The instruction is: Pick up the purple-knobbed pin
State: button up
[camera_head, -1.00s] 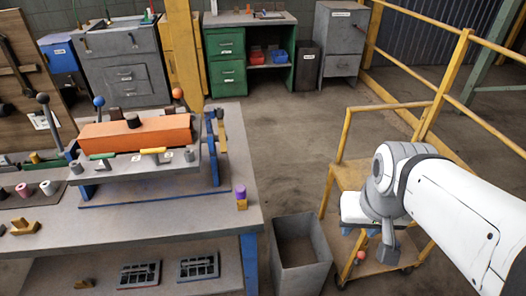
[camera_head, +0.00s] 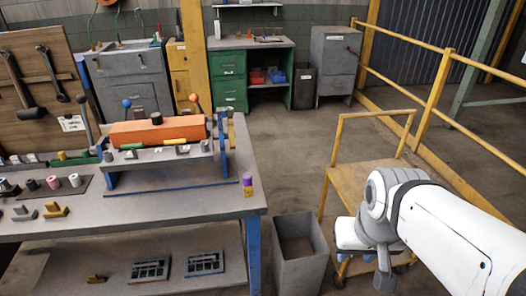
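The purple-knobbed pin (camera_head: 247,179) stands upright near the right edge of the workbench (camera_head: 150,206). Its knob is purple and its lower part is yellowish. My gripper (camera_head: 384,284) hangs at the end of my white arm at the lower right, well to the right of the bench and apart from the pin. It points down in front of the yellow cart. Its fingers are small and seen from behind, so I cannot tell whether they are open or shut.
An open grey bin (camera_head: 300,251) stands on the floor between the bench and the yellow cart (camera_head: 358,178). An orange block (camera_head: 158,131) sits on a fixture left of the pin. A yellow railing (camera_head: 436,100) runs along the right. The middle floor is clear.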

aim_at(248, 180)
jog(key=u, duration=0.1)
jog(key=i, duration=0.9)
jog(key=z, duration=0.05)
